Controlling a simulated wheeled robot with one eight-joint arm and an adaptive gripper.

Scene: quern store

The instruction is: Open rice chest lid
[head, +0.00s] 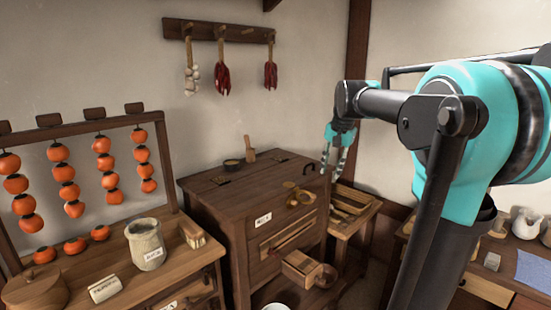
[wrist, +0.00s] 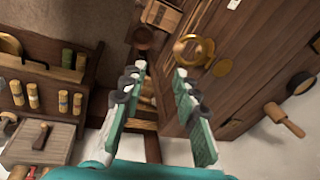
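The rice chest (head: 225,215) is a dark brown wooden box with a small white label on its front. Its lid (head: 235,178) is flat and looks shut. A small dark handle (head: 309,166) shows near the lid's right edge. My gripper (head: 335,170) is beyond the right side of the chest, pointing down, apart from the lid as far as I can tell. In the wrist view my gripper (wrist: 155,80) is open, with nothing between its fingers. The chest's dark planks (wrist: 240,60) fill the upper right there.
A bowl (head: 232,164) and a wooden pestle (head: 250,150) stand at the back of the chest. Brass pieces (head: 300,196) are at its front right. A jar (head: 146,245) stands on the left bench.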

